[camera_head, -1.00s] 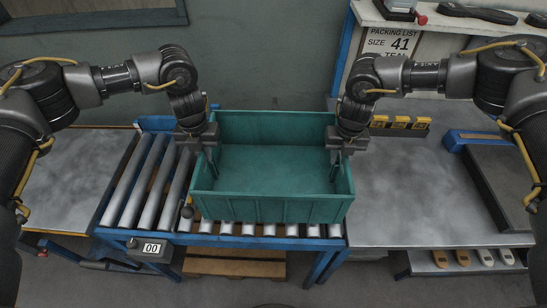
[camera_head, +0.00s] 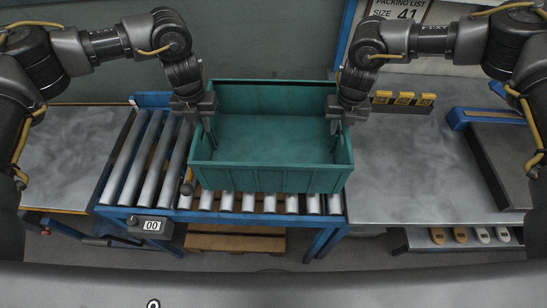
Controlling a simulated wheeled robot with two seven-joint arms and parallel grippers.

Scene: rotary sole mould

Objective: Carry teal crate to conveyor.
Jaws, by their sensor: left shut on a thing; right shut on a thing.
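The teal crate (camera_head: 270,179) is an open-topped box, and I see nothing inside it. It is over the roller conveyor (camera_head: 145,170), toward its right part. Rollers show in front of and to the left of the crate; I cannot tell whether its base touches them. My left gripper (camera_head: 209,138) is shut on the crate's left wall. My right gripper (camera_head: 336,140) is shut on the crate's right wall. The crate looks level between them.
A grey metal table (camera_head: 410,180) adjoins the conveyor on the right, with yellow blocks (camera_head: 403,98) at its back. A dark slab (camera_head: 500,165) lies at far right. Another table (camera_head: 65,155) is at left. A counter box reading 00 (camera_head: 151,226) hangs on the conveyor's front.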

